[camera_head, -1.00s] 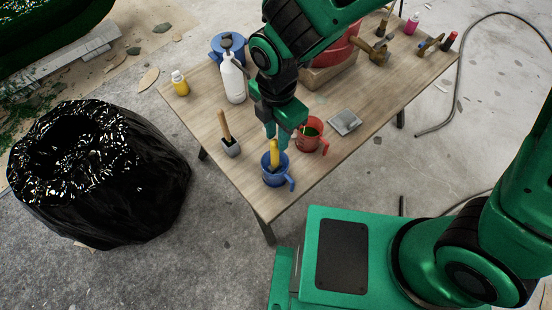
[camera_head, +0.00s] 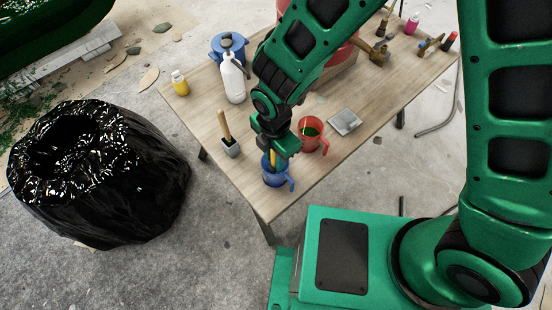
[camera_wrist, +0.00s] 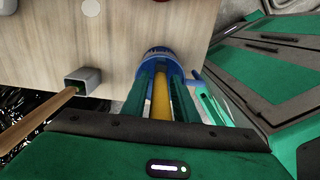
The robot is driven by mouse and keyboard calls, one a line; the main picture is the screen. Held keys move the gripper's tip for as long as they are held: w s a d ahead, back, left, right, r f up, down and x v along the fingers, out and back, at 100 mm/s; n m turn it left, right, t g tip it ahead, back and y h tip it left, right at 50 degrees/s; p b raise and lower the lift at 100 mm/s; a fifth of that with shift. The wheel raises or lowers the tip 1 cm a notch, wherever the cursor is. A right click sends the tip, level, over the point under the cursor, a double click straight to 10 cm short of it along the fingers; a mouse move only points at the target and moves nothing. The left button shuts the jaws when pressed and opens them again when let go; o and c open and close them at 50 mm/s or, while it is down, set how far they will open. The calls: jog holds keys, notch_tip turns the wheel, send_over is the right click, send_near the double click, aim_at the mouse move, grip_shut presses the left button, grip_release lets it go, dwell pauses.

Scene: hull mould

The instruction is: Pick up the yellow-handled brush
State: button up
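The yellow-handled brush (camera_head: 273,161) stands handle-up in a blue mug (camera_head: 276,179) near the table's front corner. My gripper (camera_head: 274,158) points down over the mug. In the wrist view, its two green fingers (camera_wrist: 164,88) stand on either side of the yellow handle (camera_wrist: 161,97) and reach to the blue mug's rim (camera_wrist: 158,52). The fingers look open, with a narrow dark gap beside the handle. The brush's bristles are hidden inside the mug, and my gripper hides most of the handle in the head view.
A red mug (camera_head: 322,137) stands close to the right. A wooden-handled brush in a grey square holder (camera_head: 231,149) stands close to the left. A white spray bottle (camera_head: 233,84), a yellow bottle (camera_head: 180,86) and a grey metal plate (camera_head: 345,121) are farther back. A black bin bag (camera_head: 110,190) stands left.

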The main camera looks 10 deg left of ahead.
jog(key=shift+f, duration=0.1)
grip_shut()
notch_tip(320, 180, up, 18)
jog(key=shift+r, duration=0.1)
dwell(0.8)
